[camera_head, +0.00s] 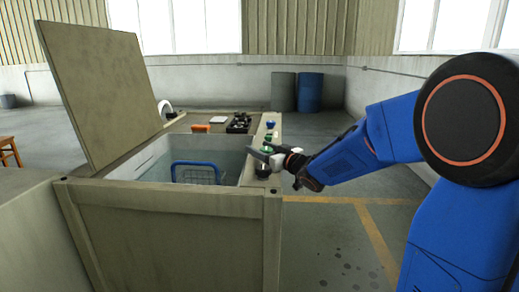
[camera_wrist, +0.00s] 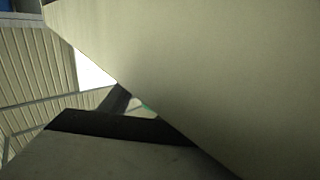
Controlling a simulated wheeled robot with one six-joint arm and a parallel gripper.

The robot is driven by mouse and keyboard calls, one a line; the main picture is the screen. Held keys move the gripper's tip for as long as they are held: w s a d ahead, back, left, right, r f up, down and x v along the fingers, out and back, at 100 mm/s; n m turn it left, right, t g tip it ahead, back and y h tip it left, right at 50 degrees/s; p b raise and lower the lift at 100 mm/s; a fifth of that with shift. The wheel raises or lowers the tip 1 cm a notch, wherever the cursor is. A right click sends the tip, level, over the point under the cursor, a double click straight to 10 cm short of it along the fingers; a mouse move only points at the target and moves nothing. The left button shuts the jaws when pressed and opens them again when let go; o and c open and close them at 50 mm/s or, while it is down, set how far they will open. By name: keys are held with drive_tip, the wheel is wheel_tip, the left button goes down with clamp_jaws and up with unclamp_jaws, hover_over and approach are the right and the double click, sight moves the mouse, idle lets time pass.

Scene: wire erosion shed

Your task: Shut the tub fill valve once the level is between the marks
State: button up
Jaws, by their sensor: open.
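The tub (camera_head: 165,198) is a beige box with its lid (camera_head: 100,85) raised at the left. Clear water (camera_head: 155,168) lies inside, below the rim; I cannot make out level marks. Small knob-like fittings stand along the right rim, a blue one (camera_head: 271,124) and a green one (camera_head: 268,138) among them; I cannot tell which is the fill valve. My gripper (camera_head: 262,160) is open over the right rim, close to these fittings and partly hiding them. Whether it touches one is unclear. The wrist view shows mainly a pale surface, dark finger parts and a green speck (camera_wrist: 148,107).
A wire basket with a blue handle (camera_head: 195,165) sits in the tub. An orange item (camera_head: 201,128) and black parts (camera_head: 239,122) lie on the rear deck. Grey (camera_head: 283,92) and blue (camera_head: 310,92) drums stand by the back wall.

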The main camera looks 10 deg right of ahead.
drive_tip(key=v, duration=1.6)
drive_tip(key=shift+s+d, duration=0.2)
drive_tip(key=shift+s, duration=0.05)
drive_tip(key=shift+d, duration=0.1)
drive_tip(key=s+d+f+m+g+h, duration=0.4)
drive_tip(key=s+d+f+m+h, duration=0.2)
drive_tip(key=s+d+h, duration=0.35)
drive_tip(key=s+a+f+g+y, duration=0.1)
drive_tip(key=s+a+f+g, duration=0.2)
drive_tip(key=s, duration=0.7)
drive_tip(key=s+a+f+g, duration=0.4)
drive_tip(key=s+a+f, duration=0.1)
drive_tip(key=s, duration=0.6)
drive_tip(key=shift+s+a+f+n+y, duration=0.3)
drive_tip(key=shift+s+a+n+y, duration=0.05)
drive_tip(key=shift+a+n, duration=0.1)
